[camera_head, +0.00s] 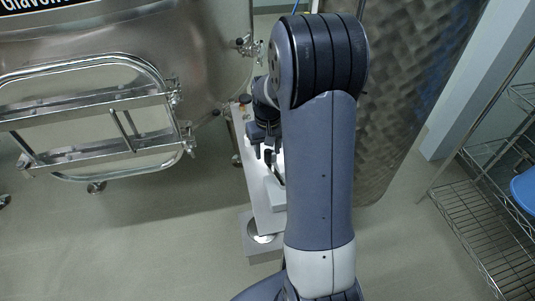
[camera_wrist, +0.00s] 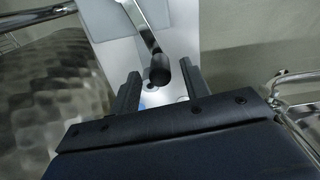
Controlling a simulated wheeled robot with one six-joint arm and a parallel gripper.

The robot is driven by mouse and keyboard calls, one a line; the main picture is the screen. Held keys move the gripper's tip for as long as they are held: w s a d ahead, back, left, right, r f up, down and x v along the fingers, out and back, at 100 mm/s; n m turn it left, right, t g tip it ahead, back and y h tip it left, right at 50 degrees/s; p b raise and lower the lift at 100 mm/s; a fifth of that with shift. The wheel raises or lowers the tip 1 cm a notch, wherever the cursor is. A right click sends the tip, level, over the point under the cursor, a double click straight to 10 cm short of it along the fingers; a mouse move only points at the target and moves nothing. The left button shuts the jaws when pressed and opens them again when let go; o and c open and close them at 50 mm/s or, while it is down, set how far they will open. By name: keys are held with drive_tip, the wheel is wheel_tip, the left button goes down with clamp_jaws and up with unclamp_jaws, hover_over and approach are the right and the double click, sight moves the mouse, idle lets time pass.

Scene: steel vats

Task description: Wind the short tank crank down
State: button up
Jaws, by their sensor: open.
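The crank shows in the wrist view as a bright metal arm (camera_wrist: 140,25) ending in a black knob (camera_wrist: 160,70). It stands in front of a pale panel (camera_wrist: 100,22). My gripper (camera_wrist: 160,86) is open, with one dark finger on either side of the knob in the picture. The knob looks nearer the right finger; I cannot tell whether they touch or how deep the knob sits between them. In the head view my gripper (camera_head: 263,152) points down beside the pale column (camera_head: 262,192), and my arm hides part of that area.
A large steel vat (camera_head: 200,50) with a tubular rail frame (camera_head: 100,140) stands on the left. A dimpled steel vat (camera_head: 400,90) is behind my arm. A wire shelf (camera_head: 485,215) with a blue item (camera_head: 525,188) stands right. The floor at front left is clear.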

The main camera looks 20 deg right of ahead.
drive_tip(key=shift+f, duration=1.45)
drive_tip(key=shift+c, duration=0.2)
clamp_jaws()
